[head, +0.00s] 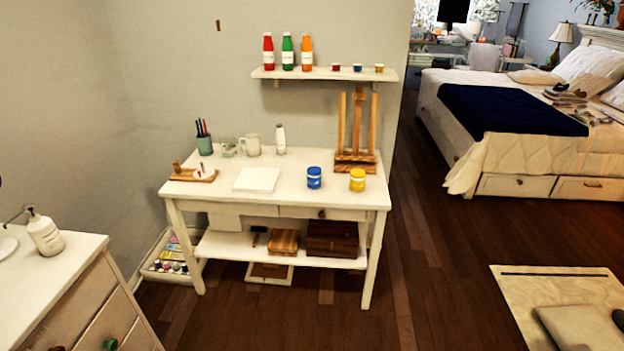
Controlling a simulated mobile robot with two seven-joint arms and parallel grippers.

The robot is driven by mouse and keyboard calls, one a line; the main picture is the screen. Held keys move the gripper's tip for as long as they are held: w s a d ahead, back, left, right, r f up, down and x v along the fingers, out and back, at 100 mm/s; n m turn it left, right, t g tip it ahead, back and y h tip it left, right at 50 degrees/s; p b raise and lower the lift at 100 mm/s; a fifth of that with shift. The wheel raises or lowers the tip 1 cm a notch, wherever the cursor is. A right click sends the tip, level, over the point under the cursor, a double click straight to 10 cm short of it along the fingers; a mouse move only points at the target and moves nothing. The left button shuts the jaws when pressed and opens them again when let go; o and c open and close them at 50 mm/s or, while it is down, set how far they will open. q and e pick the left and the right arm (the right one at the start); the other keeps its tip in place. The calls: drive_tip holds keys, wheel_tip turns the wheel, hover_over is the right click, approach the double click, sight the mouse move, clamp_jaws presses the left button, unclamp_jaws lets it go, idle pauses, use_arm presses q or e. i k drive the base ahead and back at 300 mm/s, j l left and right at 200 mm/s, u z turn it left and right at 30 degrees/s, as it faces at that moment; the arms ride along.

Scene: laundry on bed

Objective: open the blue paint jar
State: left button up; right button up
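The blue paint jar (314,178) stands upright on the white desk (220,183), near its front edge and right of the middle. It has a pale band around it, and its top looks blue, so it seems closed. A yellow paint jar (357,180) stands a little to its right, apart from it. Neither of my grippers shows in the head view.
A wooden easel (357,140) stands behind the jars. A white pad (257,179) lies to their left. A shelf (325,74) with bottles and small pots hangs above. Bare wooden floor (430,290) lies right of the desk; a dresser (60,275) is front left.

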sight(313, 182)
drive_tip(key=i+l+u, duration=0.15)
drive_tip(key=i, duration=0.35)
drive_tip(key=i+l+u, duration=0.15)
drive_tip(key=i, duration=0.35)
drive_tip(key=i+l+u, duration=0.15)
drive_tip(key=i+l, duration=0.2)
drive_tip(key=i, duration=0.15)
drive_tip(key=i+l+u, duration=0.1)
drive_tip(key=i+l, duration=0.25)
drive_tip(key=i, duration=0.1)
